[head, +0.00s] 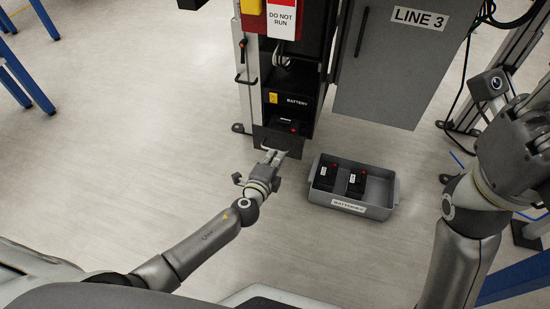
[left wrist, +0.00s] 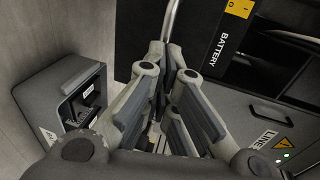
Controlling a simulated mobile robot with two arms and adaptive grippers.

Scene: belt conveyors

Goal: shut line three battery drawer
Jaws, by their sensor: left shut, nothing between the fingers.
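The line three battery drawer (head: 278,141) is at the foot of the dark cabinet, below the BATTERY label (head: 297,101), and sticks out toward me. A dark battery with a red spot (head: 290,124) shows just behind its front. My left gripper (head: 272,156) is at the drawer front, close to its handle. In the left wrist view its fingers (left wrist: 166,58) are shut with nothing between them, and a bright metal bar (left wrist: 171,18) rises just beyond the tips. Whether they touch the drawer I cannot tell. My right arm is at the right; its gripper is out of view.
A grey battery bin (head: 350,206) with two dark batteries stands on the floor right of the drawer. The LINE 3 door (head: 395,60) hangs open at the upper right. A DO NOT RUN sign (head: 283,18) is above. Floor left of the cabinet is clear.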

